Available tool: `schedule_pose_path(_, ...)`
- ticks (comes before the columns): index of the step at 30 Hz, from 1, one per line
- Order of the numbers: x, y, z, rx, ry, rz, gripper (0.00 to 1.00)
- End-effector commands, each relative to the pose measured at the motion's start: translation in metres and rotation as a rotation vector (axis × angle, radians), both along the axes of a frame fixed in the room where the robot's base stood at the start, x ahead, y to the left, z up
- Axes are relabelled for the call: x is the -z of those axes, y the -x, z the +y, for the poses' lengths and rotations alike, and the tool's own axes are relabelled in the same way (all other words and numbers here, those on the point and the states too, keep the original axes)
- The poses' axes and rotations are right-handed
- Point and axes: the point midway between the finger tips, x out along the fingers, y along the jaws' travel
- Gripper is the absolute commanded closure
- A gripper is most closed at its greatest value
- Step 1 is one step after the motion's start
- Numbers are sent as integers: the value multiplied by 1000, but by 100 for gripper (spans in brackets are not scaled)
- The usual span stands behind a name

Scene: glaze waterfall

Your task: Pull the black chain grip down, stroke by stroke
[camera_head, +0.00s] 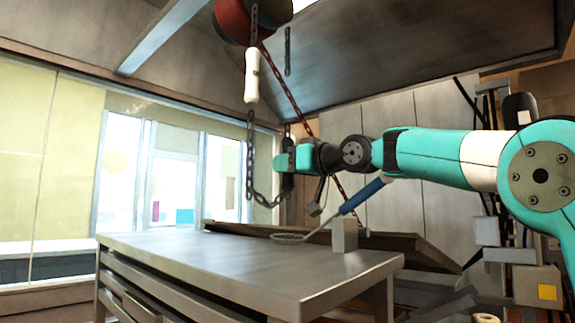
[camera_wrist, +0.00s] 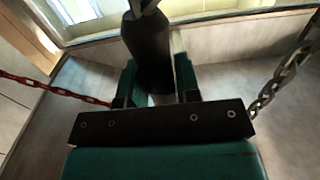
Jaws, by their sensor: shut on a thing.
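The black chain grip (camera_wrist: 148,48) stands between the fingers of my gripper (camera_wrist: 156,84) in the wrist view. My gripper is shut on it. In the head view my gripper (camera_head: 285,162) is at the far end of my outstretched arm, above the table. The black grip (camera_head: 287,184) shows there as a dark upright piece at the fingers, partly covered by them. A dark chain (camera_head: 250,150) hangs left of my gripper and loops back up towards the grip. A white grip (camera_head: 252,77) hangs higher up, to the left.
A red and black drum (camera_head: 232,20) is overhead. A red chain (camera_head: 285,92) slants down behind my arm. A grey table (camera_head: 230,265) stands below, with a small block (camera_head: 344,235) and a blue-handled tool (camera_head: 360,196) near its right end. Windows are at left.

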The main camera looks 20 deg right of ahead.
Motion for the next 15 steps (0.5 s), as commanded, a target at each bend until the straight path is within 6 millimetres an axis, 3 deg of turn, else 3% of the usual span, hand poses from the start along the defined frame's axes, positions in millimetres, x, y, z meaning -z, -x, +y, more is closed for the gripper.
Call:
schedule_pose_path(8, 0, 0, 0, -2, 1, 4, 100)
schedule_pose_path(15, -34, 0, 0, -1, 1, 4, 100)
